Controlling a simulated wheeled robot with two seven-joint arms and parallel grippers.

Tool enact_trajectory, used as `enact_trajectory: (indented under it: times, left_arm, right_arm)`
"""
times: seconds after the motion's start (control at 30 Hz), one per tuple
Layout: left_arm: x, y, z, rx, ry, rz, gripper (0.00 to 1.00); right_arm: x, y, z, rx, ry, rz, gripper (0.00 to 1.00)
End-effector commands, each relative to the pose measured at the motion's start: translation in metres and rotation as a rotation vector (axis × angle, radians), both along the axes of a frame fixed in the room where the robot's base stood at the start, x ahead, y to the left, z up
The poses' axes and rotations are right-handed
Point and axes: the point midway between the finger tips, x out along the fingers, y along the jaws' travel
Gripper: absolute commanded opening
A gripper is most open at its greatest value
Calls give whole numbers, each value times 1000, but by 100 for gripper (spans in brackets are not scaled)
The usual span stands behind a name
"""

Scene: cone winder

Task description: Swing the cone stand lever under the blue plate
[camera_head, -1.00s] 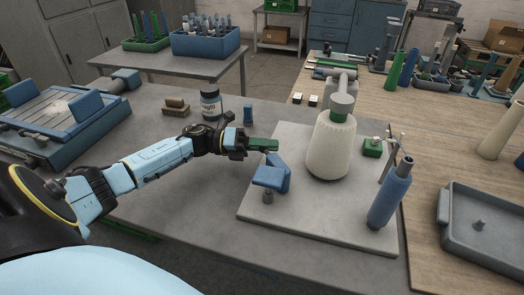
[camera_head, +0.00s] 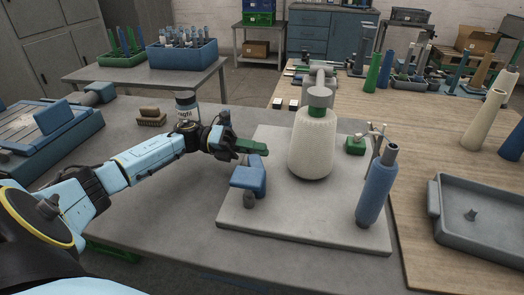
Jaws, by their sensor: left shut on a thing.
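A green lever handle (camera_head: 254,147) sticks out to the right from my left gripper (camera_head: 236,146), whose dark fingers are shut on it. A blue plate (camera_head: 246,178) on a short grey post stands just in front of and below the handle, on the pale base board. The handle's inner end is hidden by the fingers, and I cannot tell how it joins the stand. The cream yarn cone (camera_head: 312,146) stands upright to the right, with a green band and grey cap at its top. My right gripper is not in view.
A blue spindle tube (camera_head: 377,190) stands at the board's front right, with a small green block (camera_head: 355,145) behind it. A grey tray (camera_head: 480,222) lies at right. The table front left is clear.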

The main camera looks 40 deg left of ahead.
Motion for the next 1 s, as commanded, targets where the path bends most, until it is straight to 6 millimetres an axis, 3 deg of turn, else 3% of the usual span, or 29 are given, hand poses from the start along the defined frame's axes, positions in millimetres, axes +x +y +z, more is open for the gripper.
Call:
enact_trajectory:
  times: [0.03, 0.63, 0.67, 0.8, 1.0]
  left_arm:
    - [-6, -3, -8, 5, 14, -21, 0]
    - [-8, -1, -7, 3, 12, -27, 0]
    - [-8, -1, -7, 3, 12, -27, 25]
    - [-8, 0, -6, 3, 11, -26, 43]
    - [-6, 1, -3, 1, 6, -19, 45]
  right_arm:
    - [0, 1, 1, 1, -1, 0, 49]
    - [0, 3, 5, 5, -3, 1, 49]
    - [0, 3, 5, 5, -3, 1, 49]
    - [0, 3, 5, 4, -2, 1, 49]
    - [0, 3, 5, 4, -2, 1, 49]
